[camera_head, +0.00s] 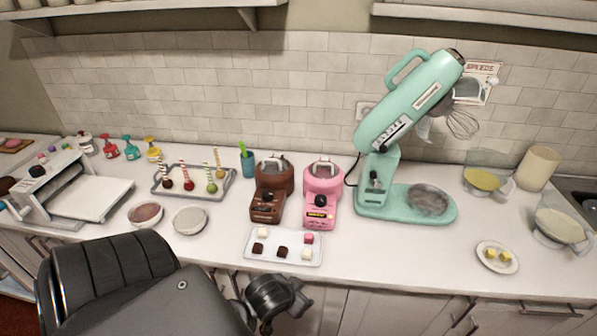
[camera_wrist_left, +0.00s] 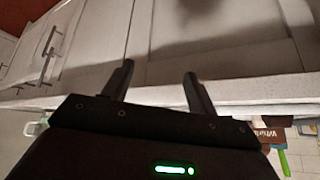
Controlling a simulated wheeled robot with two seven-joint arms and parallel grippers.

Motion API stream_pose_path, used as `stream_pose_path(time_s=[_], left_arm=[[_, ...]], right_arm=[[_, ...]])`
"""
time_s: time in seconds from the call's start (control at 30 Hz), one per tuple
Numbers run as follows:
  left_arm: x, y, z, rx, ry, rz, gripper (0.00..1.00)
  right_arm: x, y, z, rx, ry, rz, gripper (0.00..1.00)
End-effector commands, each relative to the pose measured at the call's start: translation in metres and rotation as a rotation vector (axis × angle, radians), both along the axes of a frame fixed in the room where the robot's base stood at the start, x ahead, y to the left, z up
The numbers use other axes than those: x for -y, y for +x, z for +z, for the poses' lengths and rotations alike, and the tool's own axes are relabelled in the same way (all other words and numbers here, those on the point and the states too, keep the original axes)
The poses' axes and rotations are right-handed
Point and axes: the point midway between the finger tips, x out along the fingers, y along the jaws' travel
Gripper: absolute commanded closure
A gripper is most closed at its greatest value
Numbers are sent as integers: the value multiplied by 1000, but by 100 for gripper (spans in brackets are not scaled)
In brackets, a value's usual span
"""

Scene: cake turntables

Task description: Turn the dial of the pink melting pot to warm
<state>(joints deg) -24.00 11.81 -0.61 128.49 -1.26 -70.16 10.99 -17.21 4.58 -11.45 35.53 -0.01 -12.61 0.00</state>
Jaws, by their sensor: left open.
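The pink melting pot (camera_head: 324,186) stands upright on the counter, right of the brown melting pot (camera_head: 271,180). Its dark dial (camera_head: 320,201) is on the front, above a small dark label with yellow print; the dial's setting is too small to read. My left gripper shows in the left wrist view (camera_wrist_left: 158,74) with its two fingers apart and nothing between them, in front of white cabinet fronts and the counter edge. In the head view my left arm comes in at the bottom, in front of the counter, and the fingertips cannot be made out. My right gripper is not in view.
A tray of dark and light cubes (camera_head: 283,258) lies just in front of both pots. A mint stand mixer (camera_head: 383,190) with raised head stands right of the pink pot. Two bowls (camera_head: 190,220) and a cake-pop tray (camera_head: 232,190) are to the left.

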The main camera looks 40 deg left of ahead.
Motion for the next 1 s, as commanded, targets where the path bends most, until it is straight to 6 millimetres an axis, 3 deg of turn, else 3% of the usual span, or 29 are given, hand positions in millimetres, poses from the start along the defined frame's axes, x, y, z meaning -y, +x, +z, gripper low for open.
stream_pose_path(time_s=[0.1,0.3,1.0], left_arm=[[0,1,-18,-16,-2,-4,42],[1,1,-33,-27,-2,-8,42],[1,2,-35,-24,0,-13,42]], right_arm=[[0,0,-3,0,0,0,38],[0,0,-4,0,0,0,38],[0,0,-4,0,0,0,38]])
